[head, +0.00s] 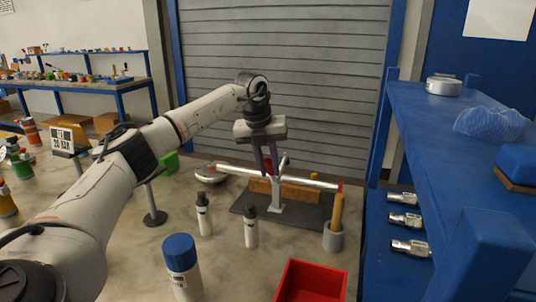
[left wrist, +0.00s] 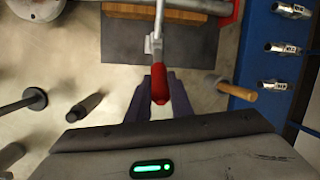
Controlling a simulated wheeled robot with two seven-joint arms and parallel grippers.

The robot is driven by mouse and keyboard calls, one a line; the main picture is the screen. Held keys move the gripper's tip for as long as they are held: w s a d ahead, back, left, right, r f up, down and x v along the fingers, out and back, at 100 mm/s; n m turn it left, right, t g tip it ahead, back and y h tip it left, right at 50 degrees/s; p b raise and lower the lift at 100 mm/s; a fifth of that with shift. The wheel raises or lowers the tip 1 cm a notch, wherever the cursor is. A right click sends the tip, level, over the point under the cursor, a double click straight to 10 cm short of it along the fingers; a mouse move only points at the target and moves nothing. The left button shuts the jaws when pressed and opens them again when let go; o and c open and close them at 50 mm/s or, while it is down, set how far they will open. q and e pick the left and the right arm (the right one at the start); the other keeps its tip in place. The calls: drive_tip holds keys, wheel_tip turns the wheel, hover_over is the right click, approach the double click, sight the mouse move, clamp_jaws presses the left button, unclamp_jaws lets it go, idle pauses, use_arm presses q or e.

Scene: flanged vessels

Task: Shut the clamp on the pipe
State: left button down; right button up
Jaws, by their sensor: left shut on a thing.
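The white-grey pipe (head: 315,182) lies level above a dark base plate (head: 250,212). It also crosses the top of the left wrist view (left wrist: 130,12). The metal clamp (head: 278,190) stands at the middle of the pipe, with a part rising above it. Its red handle (left wrist: 160,84) points toward my wrist camera. My left gripper (head: 268,172) reaches down from above, its dark fingers (left wrist: 160,90) on either side of the red handle and shut on it. The fingers partly hide the clamp in the head view, so I cannot tell whether its jaw touches the pipe.
A wooden block (head: 300,192) lies behind the clamp. Two small bottles (head: 204,218) (head: 250,228), a blue-capped bottle (head: 183,270) and a red bin (head: 312,283) stand in front. A blue shelf (head: 430,120) bounds the right.

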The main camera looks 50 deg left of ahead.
use_arm(q)
drive_tip(key=p, duration=0.1)
drive_tip(key=r+p, duration=0.1)
drive_tip(key=shift+w+a+r+g+p, duration=0.2)
drive_tip(key=shift+w+g+p, duration=0.1)
drive_tip(key=shift+w+p, duration=0.1)
drive_tip(key=shift+w+a+f+g+h+p, duration=0.15)
drive_tip(key=shift+w+g+h+p, duration=0.15)
drive_tip(key=shift+p, duration=0.35)
drive_tip(key=shift+w+a+g+p, duration=0.15)
drive_tip(key=shift+w+g+p, duration=0.05)
drive_tip(key=shift+g+p, duration=0.25)
drive_tip(key=c, duration=1.6)
unclamp_jaws()
drive_tip(key=r, duration=0.7)
drive_tip(key=s+r, duration=0.1)
drive_tip(key=r, duration=0.2)
drive_tip(key=shift+a+r, duration=0.15)
drive_tip(key=shift+a, duration=0.15)
